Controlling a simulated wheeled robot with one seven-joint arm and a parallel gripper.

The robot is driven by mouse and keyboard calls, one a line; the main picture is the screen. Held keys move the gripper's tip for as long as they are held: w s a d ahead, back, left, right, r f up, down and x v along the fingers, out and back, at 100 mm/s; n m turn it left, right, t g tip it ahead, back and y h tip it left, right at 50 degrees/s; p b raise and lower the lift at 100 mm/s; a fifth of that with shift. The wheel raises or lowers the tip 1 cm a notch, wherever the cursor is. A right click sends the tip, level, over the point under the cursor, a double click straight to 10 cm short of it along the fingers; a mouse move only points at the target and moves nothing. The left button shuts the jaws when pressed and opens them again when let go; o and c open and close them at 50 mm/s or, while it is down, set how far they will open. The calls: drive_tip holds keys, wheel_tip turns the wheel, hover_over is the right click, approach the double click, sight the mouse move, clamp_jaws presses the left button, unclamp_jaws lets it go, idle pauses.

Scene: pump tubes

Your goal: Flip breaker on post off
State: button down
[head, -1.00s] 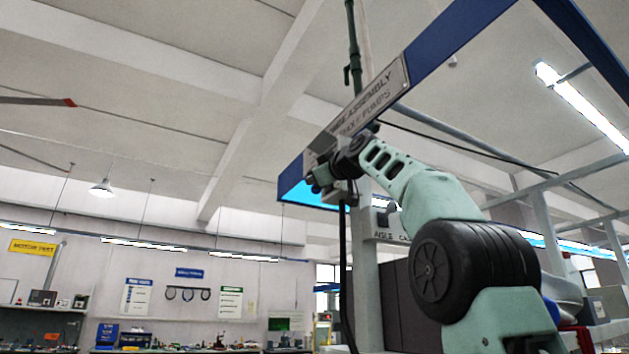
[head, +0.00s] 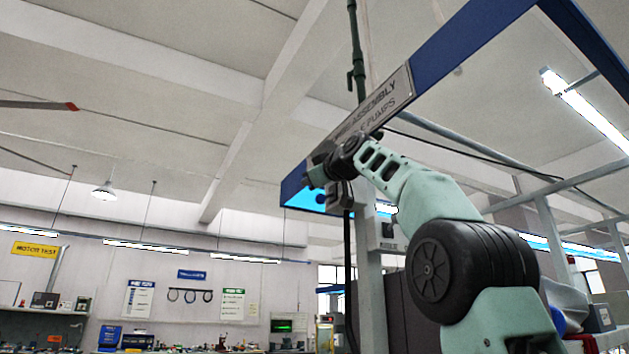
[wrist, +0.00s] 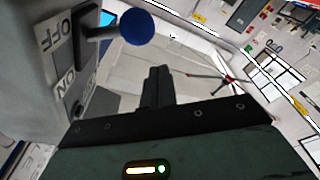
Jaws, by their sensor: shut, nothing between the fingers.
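In the wrist view the breaker is a grey box (wrist: 30,75) along the left edge. It carries an OFF label above an ON label. Its lever ends in a round blue knob (wrist: 137,27), and the lever's base stands beside the OFF label. My gripper (wrist: 155,75) is shut and empty. Its fingers are below and right of the knob in the picture, with a visible gap between them. In the head view my gripper (head: 316,178) is up by the post (head: 371,290), under the overhead sign.
A blue overhead beam with a grey assembly sign (head: 372,105) runs just above my arm. A dark cable hangs beside the post. A dark panel stands behind my arm. Workbenches and wall posters are far off at left, with open room between.

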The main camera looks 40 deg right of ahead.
drive_tip(key=r+b+v, duration=0.1)
drive_tip(key=b+v, duration=0.4)
drive_tip(key=v, duration=0.4)
drive_tip(key=shift+s+a+f, duration=0.15)
drive_tip(key=shift+s+f, duration=0.05)
drive_tip(key=shift+s, duration=0.2)
drive_tip(key=shift+w+f, duration=0.1)
